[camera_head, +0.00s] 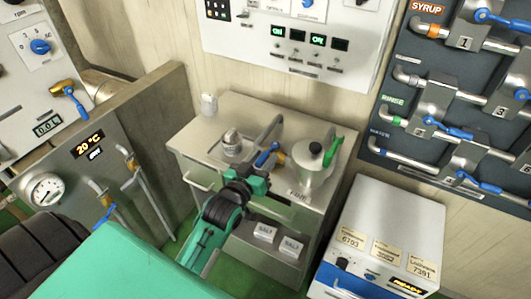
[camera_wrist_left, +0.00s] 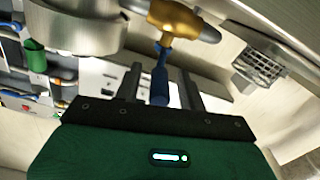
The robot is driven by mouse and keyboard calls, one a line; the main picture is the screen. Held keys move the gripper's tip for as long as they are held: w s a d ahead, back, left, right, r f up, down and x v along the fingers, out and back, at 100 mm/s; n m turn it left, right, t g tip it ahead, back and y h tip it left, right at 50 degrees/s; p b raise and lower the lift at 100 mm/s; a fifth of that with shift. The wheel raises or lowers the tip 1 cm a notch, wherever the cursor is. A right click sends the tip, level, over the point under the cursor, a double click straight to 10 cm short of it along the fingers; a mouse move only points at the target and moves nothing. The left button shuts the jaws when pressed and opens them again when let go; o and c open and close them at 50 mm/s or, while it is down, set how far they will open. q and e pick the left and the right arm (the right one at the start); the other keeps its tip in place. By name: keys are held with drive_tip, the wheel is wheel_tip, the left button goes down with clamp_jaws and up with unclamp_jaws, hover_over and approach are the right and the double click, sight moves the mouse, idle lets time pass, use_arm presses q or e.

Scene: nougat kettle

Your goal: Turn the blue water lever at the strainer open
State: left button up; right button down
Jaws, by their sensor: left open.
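The blue water lever (camera_head: 267,155) is on a brass valve in the pipe beside the strainer (camera_head: 315,172), a steel pot with a black knob and a green handle. My left gripper (camera_head: 262,170) is at the lever, its fingers hard to make out in the head view. In the left wrist view the blue lever (camera_wrist_left: 160,85) hangs from the brass valve body (camera_wrist_left: 178,20), between the two dark fingers of my open left gripper (camera_wrist_left: 160,72). Gaps show on both sides of the lever. The right gripper is not in view.
The strainer stands on a steel cabinet (camera_head: 190,139), with a small metal fitting (camera_head: 232,142) at left. A white box with labels (camera_head: 375,235) stands at right. Other blue levers are on the dark pipe panel (camera_head: 390,70) and the left machine (camera_head: 75,100).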

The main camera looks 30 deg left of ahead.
use_arm(q)
drive_tip(key=shift+w, duration=0.9)
clamp_jaws()
